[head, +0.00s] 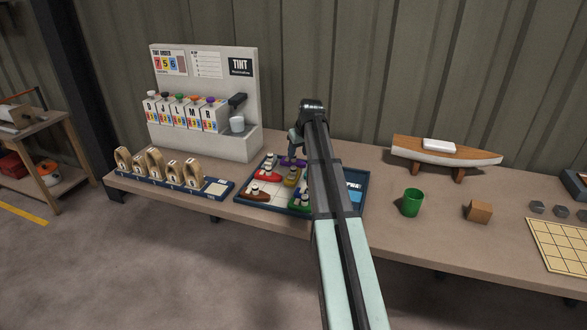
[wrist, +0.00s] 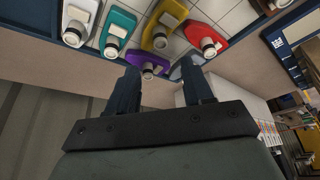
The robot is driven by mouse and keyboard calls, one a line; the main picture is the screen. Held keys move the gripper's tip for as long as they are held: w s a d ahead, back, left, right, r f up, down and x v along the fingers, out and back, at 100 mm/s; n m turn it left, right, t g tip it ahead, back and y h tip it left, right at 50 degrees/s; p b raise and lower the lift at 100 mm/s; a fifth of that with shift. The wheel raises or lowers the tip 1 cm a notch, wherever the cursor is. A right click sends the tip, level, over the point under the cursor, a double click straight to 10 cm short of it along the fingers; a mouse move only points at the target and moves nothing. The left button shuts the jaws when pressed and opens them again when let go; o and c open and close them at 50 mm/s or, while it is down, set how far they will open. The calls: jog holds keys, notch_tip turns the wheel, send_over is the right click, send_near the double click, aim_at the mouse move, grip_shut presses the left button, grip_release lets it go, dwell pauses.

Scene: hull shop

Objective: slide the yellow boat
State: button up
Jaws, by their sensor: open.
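The yellow boat (head: 291,177) sits in the dark blue tray (head: 240,197) on the bench, partly hidden behind my arm in the head view.
A red boat (wrist: 207,35), a teal boat (wrist: 117,28) and others crowd the yellow one. The tint machine (head: 205,100) stands behind left. A green cup (head: 412,202), a wooden block (head: 479,211) and a model boat (head: 440,157) stand right of the tray.

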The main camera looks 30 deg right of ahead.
aim_at(293, 167)
jog(key=x, duration=1)
jog(key=shift+w+f, duration=0.2)
jog(key=shift+f, duration=0.05)
grip_shut()
dwell(0.4)
